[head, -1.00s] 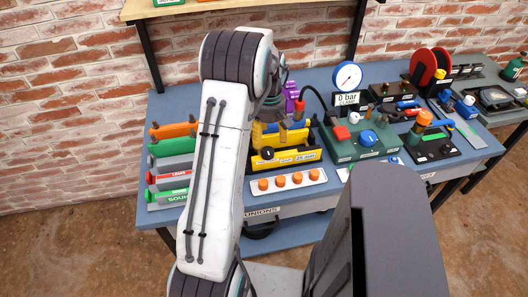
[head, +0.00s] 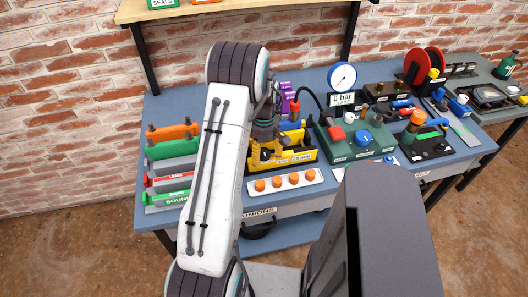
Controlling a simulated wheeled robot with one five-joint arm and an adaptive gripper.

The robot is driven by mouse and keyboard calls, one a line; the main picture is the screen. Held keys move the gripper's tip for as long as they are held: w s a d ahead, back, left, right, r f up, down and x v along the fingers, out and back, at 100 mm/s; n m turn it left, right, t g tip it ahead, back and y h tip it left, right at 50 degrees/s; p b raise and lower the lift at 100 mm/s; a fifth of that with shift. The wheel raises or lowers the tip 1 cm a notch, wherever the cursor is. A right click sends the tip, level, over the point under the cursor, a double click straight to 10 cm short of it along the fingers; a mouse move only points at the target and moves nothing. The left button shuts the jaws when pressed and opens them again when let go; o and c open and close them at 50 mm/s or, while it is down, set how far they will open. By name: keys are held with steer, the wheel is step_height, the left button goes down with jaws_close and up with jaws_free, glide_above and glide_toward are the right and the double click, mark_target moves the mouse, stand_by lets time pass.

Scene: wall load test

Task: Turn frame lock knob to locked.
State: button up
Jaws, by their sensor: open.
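The yellow frame (head: 292,158) with a "25 mm" label sits on the blue bench, in the middle of the head view. My arm reaches over the bench, and my gripper (head: 266,138) is at the left part of this frame, pointing down. My gripper is open; its fingertips are small and partly lost against the yellow parts. I cannot tell whether it touches anything. The frame's lock knob is not clearly visible, as my wrist and gripper cover that area. Its setting cannot be read.
A white strip with orange knobs (head: 285,181) lies in front of the frame. A green pump block (head: 357,142) with a gauge (head: 342,76) stands to the right. Coloured seal holders (head: 172,165) are to the left. A shelf (head: 240,8) hangs above.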

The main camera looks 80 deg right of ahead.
steer(key=shift+f, duration=0.3)
steer(key=c, duration=1.2)
